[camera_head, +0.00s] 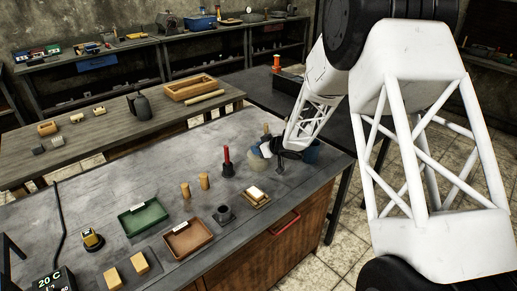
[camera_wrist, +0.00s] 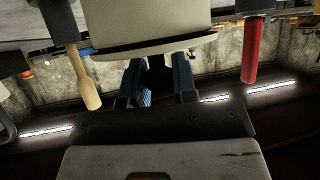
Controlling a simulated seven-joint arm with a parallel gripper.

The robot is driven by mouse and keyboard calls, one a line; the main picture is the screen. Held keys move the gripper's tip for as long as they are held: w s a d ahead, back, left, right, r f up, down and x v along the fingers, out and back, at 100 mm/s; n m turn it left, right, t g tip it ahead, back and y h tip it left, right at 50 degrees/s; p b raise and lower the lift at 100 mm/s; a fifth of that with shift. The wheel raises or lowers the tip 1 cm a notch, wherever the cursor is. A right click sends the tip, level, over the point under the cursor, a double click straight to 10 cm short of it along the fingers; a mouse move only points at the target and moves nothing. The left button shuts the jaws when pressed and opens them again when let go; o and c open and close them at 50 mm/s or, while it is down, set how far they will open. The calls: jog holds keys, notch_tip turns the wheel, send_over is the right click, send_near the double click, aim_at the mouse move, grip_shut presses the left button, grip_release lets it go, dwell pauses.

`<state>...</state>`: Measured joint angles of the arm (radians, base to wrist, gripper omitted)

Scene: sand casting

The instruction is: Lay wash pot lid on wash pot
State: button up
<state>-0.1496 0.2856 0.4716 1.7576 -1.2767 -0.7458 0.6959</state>
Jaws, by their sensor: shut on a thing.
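The wash pot (camera_wrist: 155,20) looks like a pale, round-sided body at the top of the wrist view, which is upside down. The wash pot lid (camera_wrist: 115,55) looks like a thin pale disc at its rim, with a dark line between them. I cannot tell whether the lid rests fully on the pot. My gripper (camera_wrist: 158,88) is shut on a dark part at the middle of the lid, probably its knob.
A red-handled tool (camera_head: 227,158) stands upright to the left, and a wooden handle (camera_wrist: 85,80) shows in the wrist view. Green (camera_head: 143,217) and brown (camera_head: 188,239) trays lie nearer.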

jog(key=shift+f, duration=0.1)
jog(key=o, duration=0.9)
jog(key=shift+s+d+r, duration=0.2)
jog(key=shift+d+r, duration=0.15)
jog(key=v, duration=1.1)
